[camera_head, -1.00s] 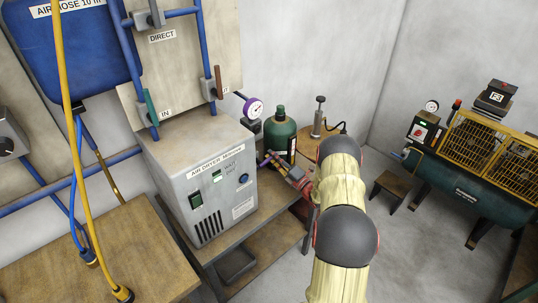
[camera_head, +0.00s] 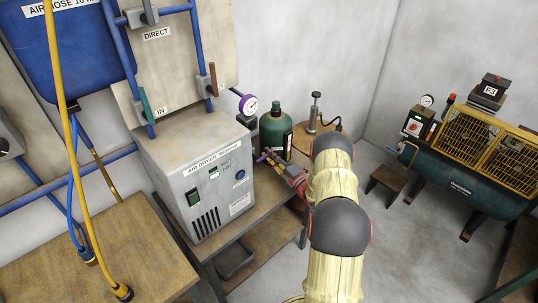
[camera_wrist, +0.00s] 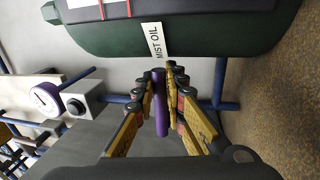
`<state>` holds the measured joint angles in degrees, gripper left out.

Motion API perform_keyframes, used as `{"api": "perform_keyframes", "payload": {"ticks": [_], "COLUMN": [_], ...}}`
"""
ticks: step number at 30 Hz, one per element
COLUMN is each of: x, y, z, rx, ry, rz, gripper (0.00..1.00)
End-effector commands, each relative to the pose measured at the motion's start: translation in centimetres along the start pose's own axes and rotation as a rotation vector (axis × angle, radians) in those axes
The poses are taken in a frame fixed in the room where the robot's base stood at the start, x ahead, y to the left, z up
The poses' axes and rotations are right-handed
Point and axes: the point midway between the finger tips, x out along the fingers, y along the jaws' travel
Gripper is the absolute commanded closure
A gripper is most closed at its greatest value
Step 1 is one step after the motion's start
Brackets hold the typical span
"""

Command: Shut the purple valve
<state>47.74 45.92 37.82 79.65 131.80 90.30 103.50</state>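The purple valve handle (camera_head: 262,158) is a short bar beside the right side of the air dryer, in front of the green bottle. In the wrist view the purple handle (camera_wrist: 161,102) lies lengthwise between the two fingers of my gripper (camera_wrist: 162,82). The fingers are open around it, with narrow gaps seeming to show on both sides. Contact at the tips is hard to judge. In the head view my gripper (camera_head: 279,165) reaches the handle from the right. The valve body is mostly hidden by my gripper.
The grey air dryer (camera_head: 190,160) stands close left. A green mist oil bottle (camera_head: 276,133) stands just behind; its label (camera_wrist: 158,41) shows in the wrist view. A purple-ringed gauge (camera_head: 248,104) is above.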

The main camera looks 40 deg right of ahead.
Motion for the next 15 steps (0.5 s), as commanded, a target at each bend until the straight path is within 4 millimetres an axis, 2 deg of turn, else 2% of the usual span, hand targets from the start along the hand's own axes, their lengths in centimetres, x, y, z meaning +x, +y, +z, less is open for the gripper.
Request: {"api": "perform_keyframes", "payload": {"ticks": [9,15], "x": [-0.05,-0.03], "y": [-0.09,-0.06], "z": [-0.03,-0.04], "rx": [0.0,-0.001], "ry": [0.0,0.001], "rz": [-0.001,-0.001], "gripper": [0.71,0.71]}}
